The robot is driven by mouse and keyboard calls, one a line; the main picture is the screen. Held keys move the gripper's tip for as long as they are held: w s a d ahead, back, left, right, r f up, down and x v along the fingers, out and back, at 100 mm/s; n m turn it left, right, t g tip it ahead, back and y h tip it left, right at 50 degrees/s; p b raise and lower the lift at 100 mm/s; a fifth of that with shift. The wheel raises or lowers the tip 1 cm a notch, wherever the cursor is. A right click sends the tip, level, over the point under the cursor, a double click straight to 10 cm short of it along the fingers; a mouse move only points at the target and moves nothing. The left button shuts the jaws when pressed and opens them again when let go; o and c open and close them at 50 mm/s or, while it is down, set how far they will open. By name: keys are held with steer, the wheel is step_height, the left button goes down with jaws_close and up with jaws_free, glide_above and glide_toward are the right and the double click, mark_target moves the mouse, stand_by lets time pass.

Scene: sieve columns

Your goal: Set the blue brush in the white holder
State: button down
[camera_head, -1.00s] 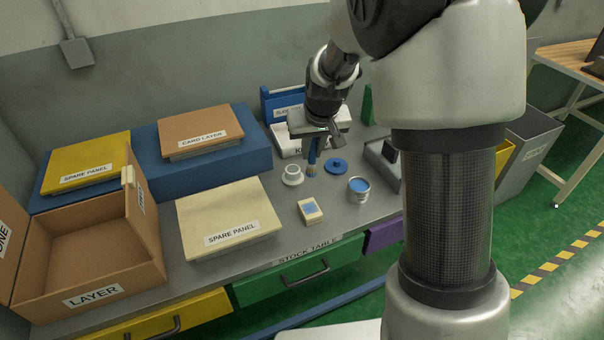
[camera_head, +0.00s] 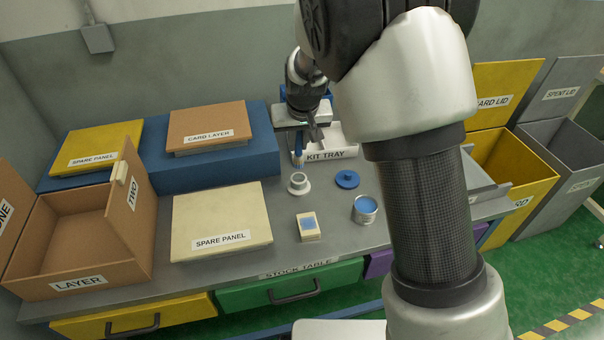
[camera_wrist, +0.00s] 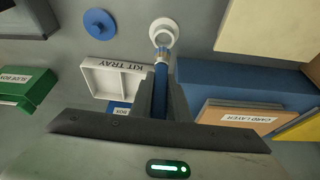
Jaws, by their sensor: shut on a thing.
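The blue brush (camera_head: 298,146) hangs upright, bristles down, from my gripper (camera_head: 301,132), which is shut on its handle. The white holder (camera_head: 299,188) is a small round cup with a wide base on the grey table. In the head view the bristle end is just above the holder in the picture, apart from its opening. In the wrist view, the brush (camera_wrist: 161,78) points from my gripper (camera_wrist: 160,90) toward the holder (camera_wrist: 164,26), its bristles overlapping the near edge of the rim. The gap in height cannot be told. The upper handle is hidden between the fingers.
The white kit tray (camera_head: 336,144) lies behind, to the right of the brush. A blue round lid (camera_head: 347,179), an open can of blue paint (camera_head: 365,210) and a small cream block (camera_head: 308,228) stand near the holder. A cream spare panel (camera_head: 222,218) lies to its left.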

mark_target(299, 160)
step_height(299, 160, down, 8)
steer(key=shift+r+b, duration=0.1)
steer(key=shift+b, duration=0.65)
steer(key=c, duration=1.7)
jaws_free()
